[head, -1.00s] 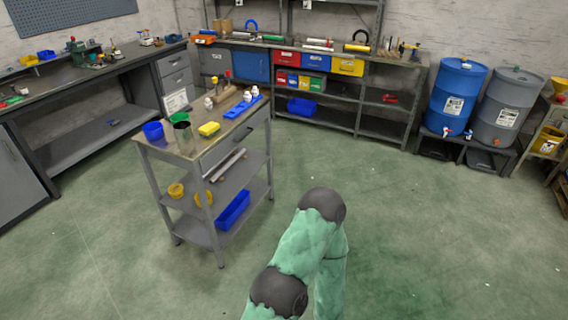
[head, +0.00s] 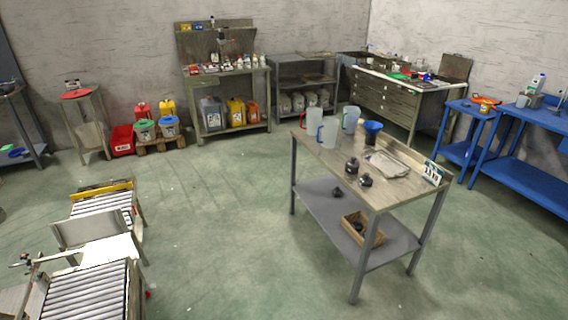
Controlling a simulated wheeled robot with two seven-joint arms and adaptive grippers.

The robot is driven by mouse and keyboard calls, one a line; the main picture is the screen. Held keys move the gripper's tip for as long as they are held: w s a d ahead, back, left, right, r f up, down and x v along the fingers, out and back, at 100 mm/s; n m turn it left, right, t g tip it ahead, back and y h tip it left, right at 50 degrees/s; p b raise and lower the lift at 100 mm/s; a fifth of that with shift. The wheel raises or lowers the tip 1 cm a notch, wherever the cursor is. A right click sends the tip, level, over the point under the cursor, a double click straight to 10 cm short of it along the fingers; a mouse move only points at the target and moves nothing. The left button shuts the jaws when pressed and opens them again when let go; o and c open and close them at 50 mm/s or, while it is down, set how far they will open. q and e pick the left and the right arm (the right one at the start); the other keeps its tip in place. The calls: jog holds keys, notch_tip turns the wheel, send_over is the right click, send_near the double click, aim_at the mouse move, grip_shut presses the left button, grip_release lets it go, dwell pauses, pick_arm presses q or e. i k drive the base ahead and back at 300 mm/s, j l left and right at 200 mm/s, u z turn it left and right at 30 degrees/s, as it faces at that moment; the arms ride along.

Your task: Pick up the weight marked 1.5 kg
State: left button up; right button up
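Two small dark weights stand on the top of a table (head: 333,155): one weight (head: 352,167) sits farther back, and the other weight (head: 366,180) is nearer and a little to the right. Another small dark object (head: 337,192) lies on the lower shelf (head: 318,200). A brown box (head: 348,231) on that shelf holds something dark. Any markings on the weights are too small to read, so I cannot tell which is 1.5 kg. Neither of my grippers is in view.
Clear jugs (head: 328,134), a blue funnel (head: 372,132), a folded cloth (head: 388,163) and a printed card (head: 432,172) share the tabletop. Roller conveyors (head: 88,293) stand at the left. Blue benches (head: 525,172) are at the right. Green floor is free between conveyors and table.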

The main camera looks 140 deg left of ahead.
aim_at(353, 166)
jog(key=u, duration=4)
